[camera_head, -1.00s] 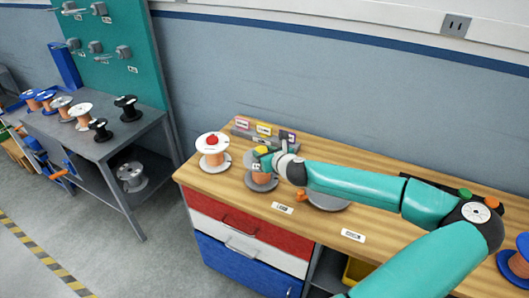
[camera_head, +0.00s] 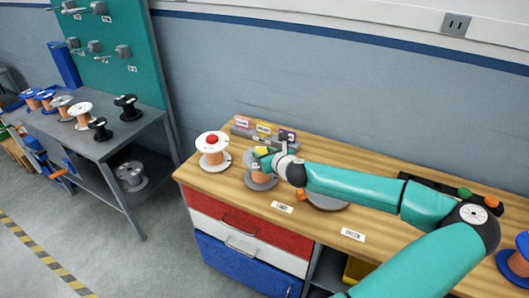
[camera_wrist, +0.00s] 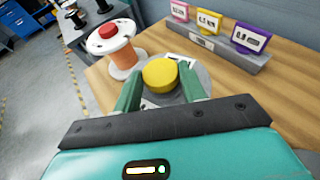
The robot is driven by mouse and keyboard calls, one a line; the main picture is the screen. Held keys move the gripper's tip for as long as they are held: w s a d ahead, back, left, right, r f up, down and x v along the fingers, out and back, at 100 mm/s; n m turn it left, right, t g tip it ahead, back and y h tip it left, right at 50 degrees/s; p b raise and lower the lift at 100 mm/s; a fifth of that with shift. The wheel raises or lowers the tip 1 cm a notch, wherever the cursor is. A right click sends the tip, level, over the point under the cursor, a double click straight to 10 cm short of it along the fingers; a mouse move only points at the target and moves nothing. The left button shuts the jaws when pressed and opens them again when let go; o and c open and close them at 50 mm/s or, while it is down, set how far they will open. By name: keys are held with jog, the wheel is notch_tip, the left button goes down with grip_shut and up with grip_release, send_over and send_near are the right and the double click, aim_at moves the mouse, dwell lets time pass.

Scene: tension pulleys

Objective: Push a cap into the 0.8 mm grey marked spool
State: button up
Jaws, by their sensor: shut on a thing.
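A yellow cap (camera_wrist: 160,74) sits between the two green fingers of my gripper (camera_wrist: 162,88) in the wrist view. The fingers are shut on its sides. The cap is over the top of a grey spool (camera_wrist: 203,74) with copper wire; the fingers and cap hide the spool's centre. In the head view the grey spool (camera_head: 262,184) stands upright on the wooden bench, with the yellow cap (camera_head: 261,150) and my gripper (camera_head: 264,157) at its top. I cannot tell whether the cap is inside the hub or only resting on it.
A white spool (camera_head: 212,158) with a red cap (camera_head: 212,139) stands just left. A sign rack (camera_wrist: 212,46) with pink, yellow and purple labels is behind. A grey disc (camera_head: 326,202) lies right of the gripper. A grey side table (camera_head: 125,140) holds several spools.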

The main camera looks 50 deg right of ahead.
jog(key=shift+f, duration=0.8)
jog(key=shift+f, duration=0.1)
jog(key=o, duration=1)
jog(key=shift+o, duration=0.2)
jog(key=shift+a, duration=0.15)
jog(key=v, duration=1.4)
